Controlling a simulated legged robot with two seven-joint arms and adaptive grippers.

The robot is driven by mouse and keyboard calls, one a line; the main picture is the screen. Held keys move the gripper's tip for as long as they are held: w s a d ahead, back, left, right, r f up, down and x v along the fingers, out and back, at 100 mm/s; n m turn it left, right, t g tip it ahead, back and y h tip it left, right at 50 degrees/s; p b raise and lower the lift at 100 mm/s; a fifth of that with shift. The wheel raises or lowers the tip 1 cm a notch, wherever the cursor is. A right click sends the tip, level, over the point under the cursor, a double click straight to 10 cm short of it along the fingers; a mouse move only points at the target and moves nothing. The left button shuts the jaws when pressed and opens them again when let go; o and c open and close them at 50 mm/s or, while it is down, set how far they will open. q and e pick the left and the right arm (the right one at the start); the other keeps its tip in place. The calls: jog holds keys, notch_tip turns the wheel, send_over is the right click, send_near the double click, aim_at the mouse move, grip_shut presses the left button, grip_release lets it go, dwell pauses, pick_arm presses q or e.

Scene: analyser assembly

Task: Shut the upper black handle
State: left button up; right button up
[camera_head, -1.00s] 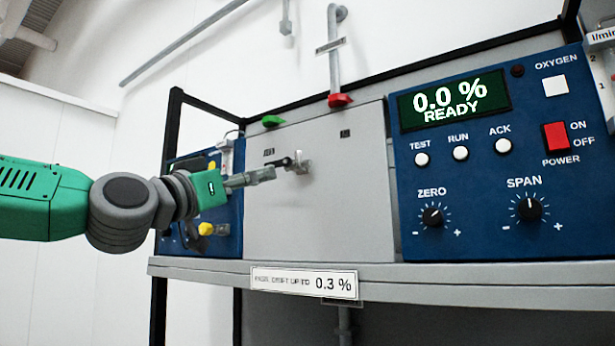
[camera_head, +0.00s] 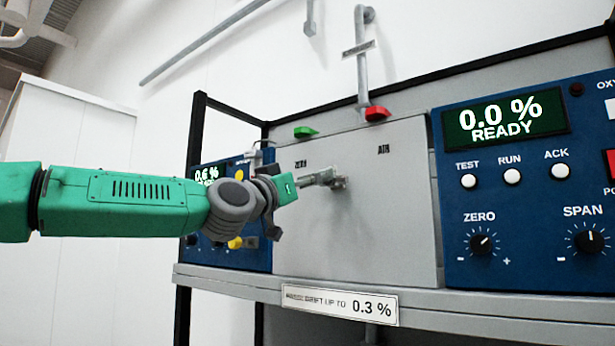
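My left gripper (camera_head: 328,178) reaches in from the left at the grey panel (camera_head: 385,215). Its grey fingers are at a small metal fitting (camera_head: 340,183) on the panel's upper left part. The fingers overlap the fitting in view, so I cannot tell whether they are open, shut or touching it. The upper black handle is not distinguishable now; the gripper may be covering it. My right gripper is not in view.
A blue analyser (camera_head: 515,235) reading 0.0 % READY is at right; another blue unit (camera_head: 255,256) is partly behind my arm. A grey shelf edge (camera_head: 235,285) runs below.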

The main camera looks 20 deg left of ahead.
pick_arm(q)
jog(key=shift+w+a+f, duration=0.3)
jog(key=shift+a, duration=0.15)
jog(key=shift+s+d+r, duration=0.1)
jog(key=shift+s+d, duration=0.1)
jog(key=shift+d, duration=0.05)
jog(key=d, duration=0.2)
jog(key=shift+s+d+r, duration=0.1)
jog(key=shift+d, duration=0.2)
jog(key=c, duration=0.6)
jog(key=shift+d, duration=0.3)
jog(key=c, duration=0.5)
jog(key=shift+a+f, duration=0.2)
jog(key=shift+a, duration=0.35)
jog(key=shift+c, duration=0.3)
jog(key=shift+d, duration=0.1)
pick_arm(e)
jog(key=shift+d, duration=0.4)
pick_arm(q)
jog(key=shift+d+n+y, duration=0.15)
jog(key=shift+n+y, duration=0.15)
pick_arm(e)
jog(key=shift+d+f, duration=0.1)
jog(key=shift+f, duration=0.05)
